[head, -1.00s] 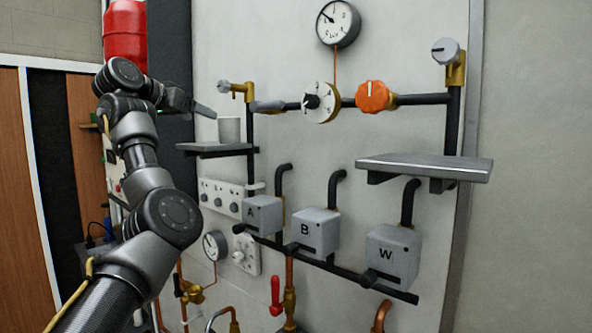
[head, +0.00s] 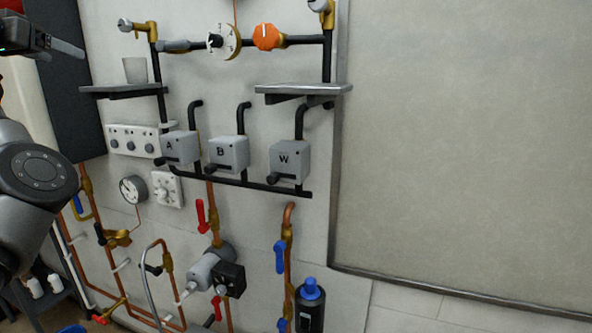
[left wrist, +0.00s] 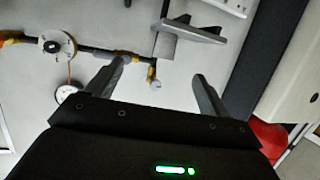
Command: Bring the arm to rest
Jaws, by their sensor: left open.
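My left gripper (left wrist: 158,88) shows in the left wrist view with its two fingers spread apart and nothing between them. In the head view my left gripper (head: 66,36) is at the upper left edge, partly cut off by the frame. It is left of the grey cup (head: 135,70), which stands on the small left shelf (head: 118,91), and apart from both. My left arm (head: 35,180) comes in along the left edge. My right gripper is not in any view.
The wall panel carries an orange knob (head: 267,37), a white dial (head: 224,41), a right shelf (head: 303,89) and boxes marked A (head: 178,147), B (head: 228,153) and W (head: 289,160). Pipes and valves, one with a red lever (head: 201,216), run below. The wall at right is bare.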

